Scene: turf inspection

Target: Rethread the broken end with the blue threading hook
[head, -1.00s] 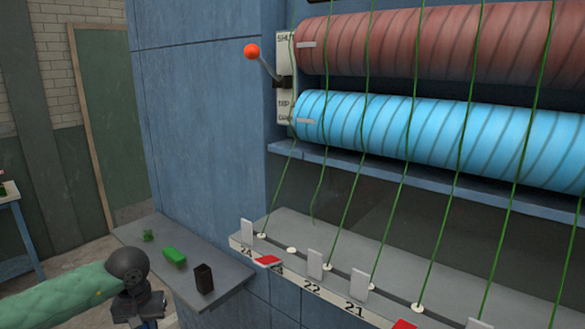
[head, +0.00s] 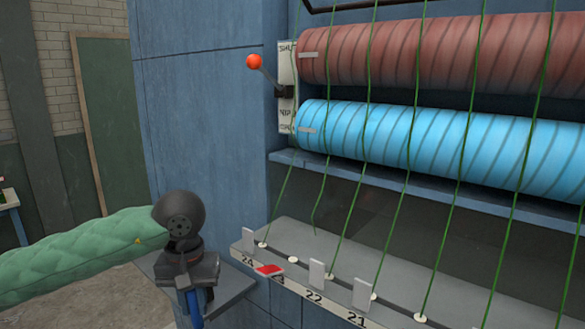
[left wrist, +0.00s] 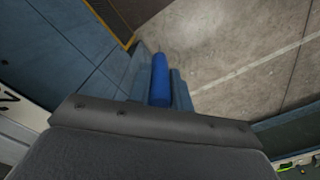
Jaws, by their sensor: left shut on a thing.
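My left gripper (head: 198,292) is in front of the small grey side shelf, left of the thread ledge. It is shut on the blue threading hook (head: 196,315), whose blue part points down below the fingers. In the left wrist view the blue hook (left wrist: 160,80) stands between the two fingers. The broken end (head: 316,222) is a green thread that hangs loose from the rollers, its tip above a white eyelet (head: 293,259) and apart from it. The red tab (head: 268,269) lies flat in front of that eyelet. My right gripper is not in view.
A blue roller (head: 430,145) and a red-brown roller (head: 430,50) lie above the ledge. Several taut green threads run down to eyelets. White tabs (head: 317,273) stand along the ledge. A lever with an orange knob (head: 254,62) is on the left. My arm covers most of the shelf (head: 236,284).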

